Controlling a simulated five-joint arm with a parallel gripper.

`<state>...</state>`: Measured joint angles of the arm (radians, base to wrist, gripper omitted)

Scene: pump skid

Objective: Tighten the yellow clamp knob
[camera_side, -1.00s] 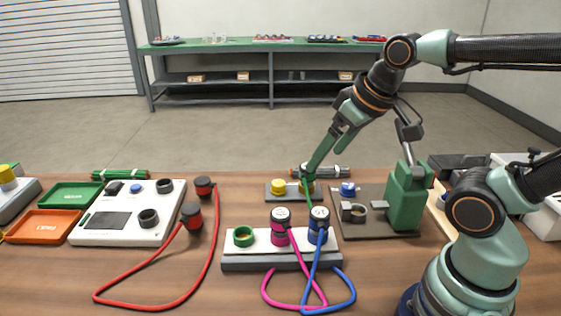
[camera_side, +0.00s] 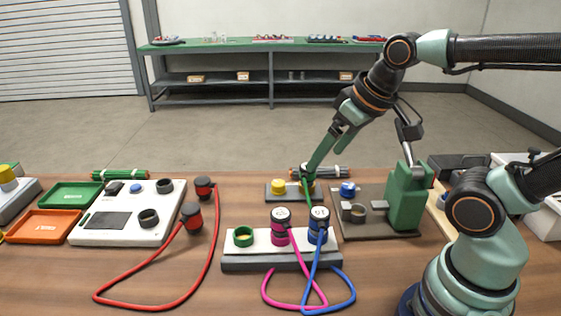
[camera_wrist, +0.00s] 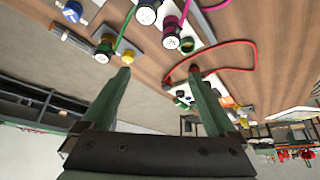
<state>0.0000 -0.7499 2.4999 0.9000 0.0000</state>
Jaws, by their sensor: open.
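The yellow clamp knob (camera_side: 278,186) stands at the left of a small grey plate (camera_side: 290,199) in the side view. It also shows in the wrist view (camera_wrist: 127,57), near my left fingertip. Beside it on the plate stands a plug with a dark and white cap (camera_side: 306,169) and a green cable. The plug also shows in the wrist view (camera_wrist: 104,47). My gripper (camera_side: 311,166) is at the plug's top in the side view; contact is unclear. In the wrist view my gripper (camera_wrist: 160,73) has its fingers apart and nothing between them.
In front, a white block (camera_side: 262,245) carries a green ring (camera_side: 243,236), a pink plug (camera_side: 281,226) and a blue plug (camera_side: 319,225) with looping cables. At right, a dark plate (camera_side: 370,228) bears a blue knob (camera_side: 348,189). A red cable (camera_side: 210,255) loops at left.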

